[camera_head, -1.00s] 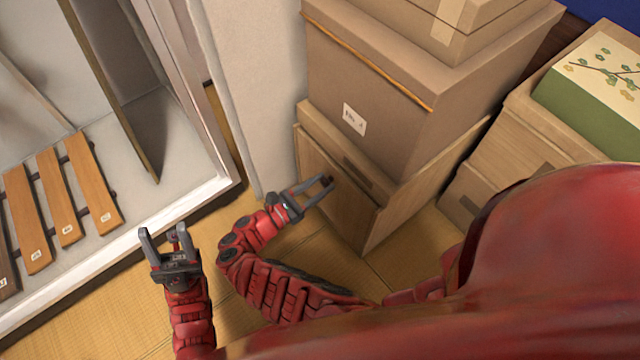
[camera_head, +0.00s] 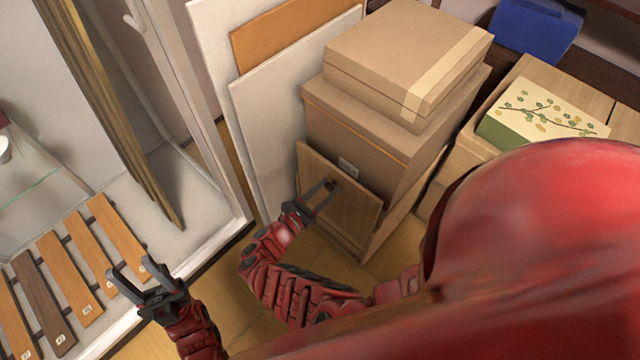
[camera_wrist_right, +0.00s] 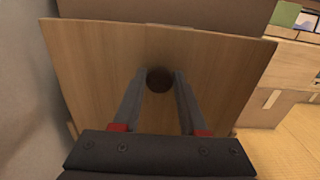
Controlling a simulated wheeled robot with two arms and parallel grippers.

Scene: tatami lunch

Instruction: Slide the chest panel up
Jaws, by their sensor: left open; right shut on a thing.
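The wooden chest panel (camera_head: 350,218) stands at the front of the chest (camera_head: 390,222), below stacked cardboard boxes. Its top edge reaches up over the lower part of a white label (camera_head: 347,165) on the box behind it. My right gripper (camera_head: 328,187) is shut on the panel's dark round knob, which shows between the fingers in the right wrist view (camera_wrist_right: 159,80). The panel (camera_wrist_right: 100,65) fills most of that view. My left gripper (camera_head: 130,277) is open and empty, to the left, away from the panel.
Cardboard boxes (camera_head: 400,60) are stacked above the chest. White boards (camera_head: 275,120) lean at its left. A green patterned box (camera_head: 535,112) sits on wooden boxes at right. A cabinet with wooden slats (camera_head: 65,270) stands at left, near my left gripper.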

